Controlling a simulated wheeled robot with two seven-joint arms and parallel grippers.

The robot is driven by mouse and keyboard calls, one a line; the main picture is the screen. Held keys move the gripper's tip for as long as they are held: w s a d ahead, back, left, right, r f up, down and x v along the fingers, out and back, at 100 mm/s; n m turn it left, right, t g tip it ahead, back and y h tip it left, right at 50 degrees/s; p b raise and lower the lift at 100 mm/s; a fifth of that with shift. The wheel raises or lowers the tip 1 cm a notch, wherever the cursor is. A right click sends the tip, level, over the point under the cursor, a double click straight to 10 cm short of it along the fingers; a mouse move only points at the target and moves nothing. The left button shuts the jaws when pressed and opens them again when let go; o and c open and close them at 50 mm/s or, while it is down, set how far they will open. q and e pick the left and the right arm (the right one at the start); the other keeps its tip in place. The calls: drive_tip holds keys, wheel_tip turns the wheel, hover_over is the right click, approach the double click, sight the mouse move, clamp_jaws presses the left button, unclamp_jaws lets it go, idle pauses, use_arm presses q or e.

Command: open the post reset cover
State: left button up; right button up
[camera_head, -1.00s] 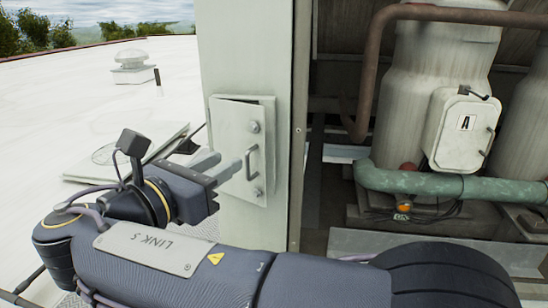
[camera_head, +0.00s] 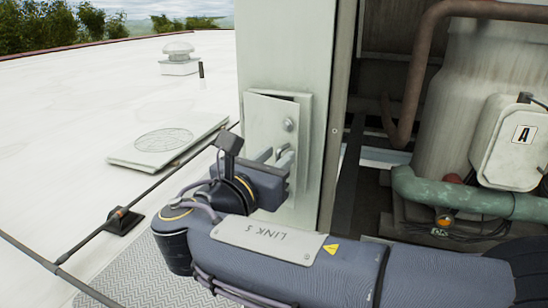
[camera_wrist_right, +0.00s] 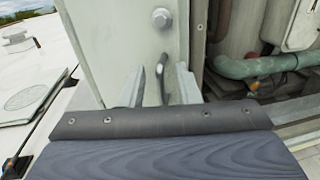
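The post reset cover (camera_head: 267,118) is a pale grey metal plate on the front of the post, with a round bolt near its top and a dark slit along its top edge. Its small dark handle also shows in the right wrist view (camera_wrist_right: 160,70). My right gripper (camera_head: 275,155) is at the handle, covering the cover's lower part in the head view. In the right wrist view its two fingers (camera_wrist_right: 159,82) stand apart, one on each side of the handle, with gaps showing. My left gripper is not in view.
The post (camera_head: 292,45) stands beside an open bay.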

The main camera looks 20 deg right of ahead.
clamp_jaws()
drive_tip(key=shift+a+p, duration=0.2)
drive_tip(key=shift+p, duration=0.1)
idle(0.5)
